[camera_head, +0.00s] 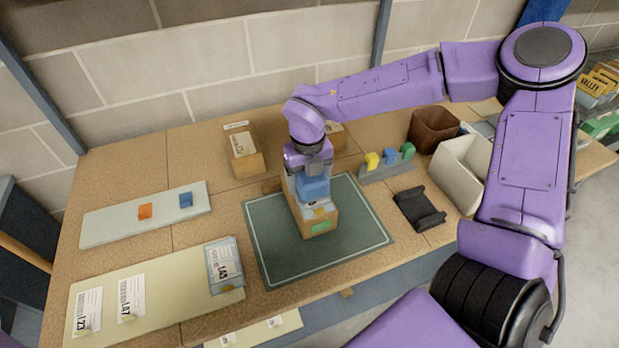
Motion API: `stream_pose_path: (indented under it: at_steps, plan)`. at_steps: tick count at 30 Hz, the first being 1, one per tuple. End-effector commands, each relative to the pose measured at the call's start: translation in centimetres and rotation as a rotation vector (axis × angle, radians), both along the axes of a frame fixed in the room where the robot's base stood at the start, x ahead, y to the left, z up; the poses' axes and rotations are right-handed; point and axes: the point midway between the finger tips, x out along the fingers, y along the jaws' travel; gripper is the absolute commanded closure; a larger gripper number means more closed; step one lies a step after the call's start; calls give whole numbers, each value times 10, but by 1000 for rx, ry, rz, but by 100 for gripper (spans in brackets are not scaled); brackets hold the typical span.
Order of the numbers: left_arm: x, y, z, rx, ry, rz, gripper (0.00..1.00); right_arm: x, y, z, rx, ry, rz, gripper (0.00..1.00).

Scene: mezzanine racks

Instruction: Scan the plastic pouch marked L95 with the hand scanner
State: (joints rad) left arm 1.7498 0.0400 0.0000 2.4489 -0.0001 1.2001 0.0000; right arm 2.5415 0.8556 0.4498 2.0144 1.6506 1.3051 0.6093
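A grey-blue plastic pouch (224,268) lies at the right end of the pale yellow board, front left on the table. Its label looks like L45 or L95; I cannot read it surely. My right gripper (312,184) points down over the dark green mat, at a blue item (314,188) that may be the hand scanner. Its fingers look to be around that item, but their closure is unclear. Just below is a cardboard box (318,224) with a green mark, on the mat. I cannot tell whether the blue item touches it. My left gripper is not in view.
The mat (275,262) is bare around the box. An empty-looking black cradle (420,208) lies to its right. A rack (386,170) with coloured pieces, a brown bin (433,128) and a white bin (461,170) stand behind. Another box (245,153) stands back left.

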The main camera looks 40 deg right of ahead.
Motion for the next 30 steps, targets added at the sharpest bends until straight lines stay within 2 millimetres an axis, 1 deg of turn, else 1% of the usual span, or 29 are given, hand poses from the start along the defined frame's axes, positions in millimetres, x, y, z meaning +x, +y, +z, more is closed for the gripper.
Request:
stream_pose_path:
  at_steps: [15, 30]
  plan:
    - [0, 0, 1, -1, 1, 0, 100, 0, 0, 2, 0, -2, 1, 64]
    - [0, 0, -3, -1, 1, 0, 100, 0, 0, -5, 1, -1, 1, 64]
